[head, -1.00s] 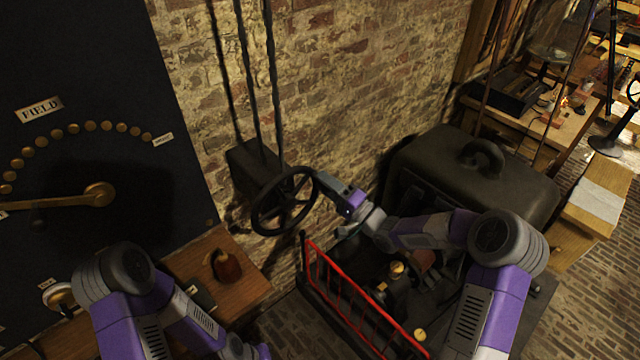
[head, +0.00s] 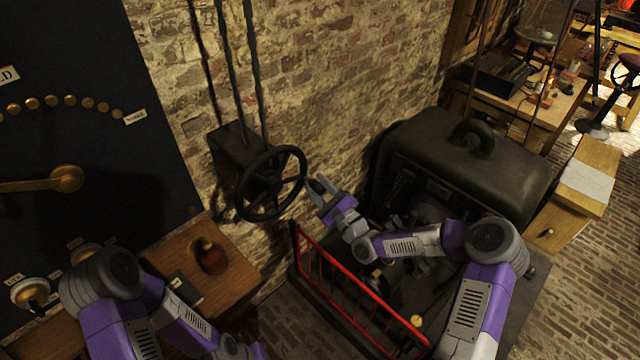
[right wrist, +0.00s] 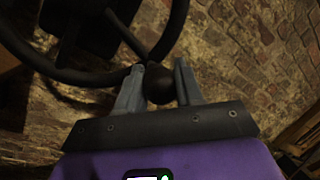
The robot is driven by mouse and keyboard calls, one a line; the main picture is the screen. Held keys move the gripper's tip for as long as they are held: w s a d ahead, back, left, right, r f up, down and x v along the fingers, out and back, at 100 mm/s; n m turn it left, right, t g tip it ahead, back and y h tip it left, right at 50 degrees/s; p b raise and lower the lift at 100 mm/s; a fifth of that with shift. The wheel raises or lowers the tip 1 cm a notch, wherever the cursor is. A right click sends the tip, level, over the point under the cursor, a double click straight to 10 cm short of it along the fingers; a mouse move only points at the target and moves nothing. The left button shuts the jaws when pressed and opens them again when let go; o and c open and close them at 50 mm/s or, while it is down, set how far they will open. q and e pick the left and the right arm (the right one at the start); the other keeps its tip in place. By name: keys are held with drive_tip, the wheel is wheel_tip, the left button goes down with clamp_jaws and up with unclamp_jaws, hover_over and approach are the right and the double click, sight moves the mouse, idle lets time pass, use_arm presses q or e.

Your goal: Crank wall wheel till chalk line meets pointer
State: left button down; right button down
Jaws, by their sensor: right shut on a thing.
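The dark spoked wall wheel (head: 271,214) stands out from a dark box on the brick wall in the head view. My right gripper (head: 321,187) is at the wheel's right side. In the right wrist view, the fingers of my right gripper (right wrist: 158,84) are shut on a round dark knob (right wrist: 159,86) beside the wheel rim (right wrist: 88,76). I cannot make out a chalk line or pointer on the wheel. My left arm is at the lower left of the head view, with its gripper out of view.
A red railing (head: 345,289) stands below my right gripper, in front of a large dark machine (head: 462,170). A dark panel with a brass lever (head: 45,182) is at left.

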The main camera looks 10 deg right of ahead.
sight(286, 208)
drive_tip(key=s+a+f+m+h+b, duration=0.1)
drive_tip(key=f+m, duration=0.1)
drive_tip(key=m, duration=0.1)
drive_tip(key=s+a+f+m+h+b, duration=0.1)
drive_tip(key=a+f+m, duration=0.1)
drive_tip(key=m, duration=0.2)
drive_tip(key=s+a+f+m+h+b, duration=0.1)
drive_tip(key=f+m, duration=0.1)
drive_tip(key=m, duration=0.2)
drive_tip(key=shift+a+f, duration=0.25)
drive_tip(key=shift+a, duration=0.1)
drive_tip(key=shift+s+a+f+m+g+h, duration=0.2)
drive_tip(key=shift+s+a+m, duration=0.15)
drive_tip(key=shift+a+m, duration=0.25)
drive_tip(key=shift+s+a+f+m+g+h, duration=0.1)
drive_tip(key=shift+s+a+m+g, duration=0.2)
drive_tip(key=shift+m, duration=0.45)
drive_tip(key=shift+s+a+f+m+g+h, duration=0.1)
drive_tip(key=shift+s+a+m, duration=0.25)
drive_tip(key=shift+a+m, duration=0.25)
drive_tip(key=c, duration=0.7)
unclamp_jaws()
drive_tip(key=shift+r, duration=0.1)
drive_tip(key=shift+c, duration=0.2)
drive_tip(key=v, duration=0.7)
drive_tip(key=shift+s+p, duration=0.3)
